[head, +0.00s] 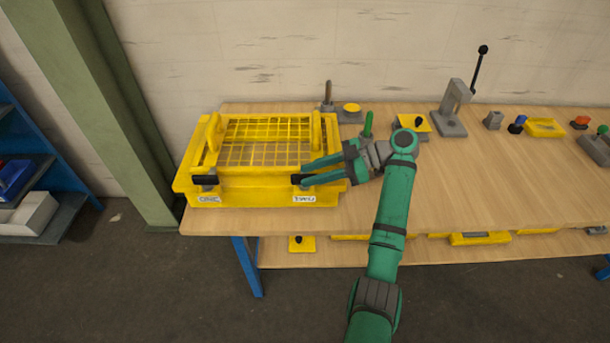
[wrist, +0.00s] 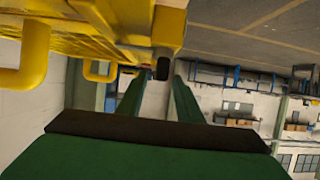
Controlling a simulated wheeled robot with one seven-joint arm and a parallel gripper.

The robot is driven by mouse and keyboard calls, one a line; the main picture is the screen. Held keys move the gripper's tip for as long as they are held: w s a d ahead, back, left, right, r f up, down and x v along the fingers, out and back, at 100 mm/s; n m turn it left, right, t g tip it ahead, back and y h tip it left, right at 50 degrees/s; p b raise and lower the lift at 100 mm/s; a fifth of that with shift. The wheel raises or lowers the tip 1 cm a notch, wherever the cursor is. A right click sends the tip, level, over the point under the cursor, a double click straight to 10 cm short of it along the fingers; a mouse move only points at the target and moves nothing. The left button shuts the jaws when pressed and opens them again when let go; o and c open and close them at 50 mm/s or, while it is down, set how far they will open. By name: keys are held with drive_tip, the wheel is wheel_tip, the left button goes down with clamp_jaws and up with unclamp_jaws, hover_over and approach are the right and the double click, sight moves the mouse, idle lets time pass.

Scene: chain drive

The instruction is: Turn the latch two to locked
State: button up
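A yellow box with a mesh guard (head: 262,130) sits at the left end of the wooden bench. Latch two (head: 297,180) is a small dark piece at its front right corner, above the TWO label (head: 304,199). Latch one (head: 205,180) is a similar dark piece at the front left, above the ONE label (head: 208,199). My gripper (head: 304,174) reaches in from the right with its fingers apart, tips close to latch two. In the wrist view, the dark end of latch two (wrist: 162,68) shows between the open fingers, near their tips. I cannot tell whether they touch it.
A green-handled tool (head: 367,124) stands behind my gripper. A grey lever press (head: 452,110) and several small parts stand along the back right of the bench (head: 470,190). The bench's front middle is clear. A green column (head: 95,110) rises at the left.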

drive_tip(key=v, duration=0.8)
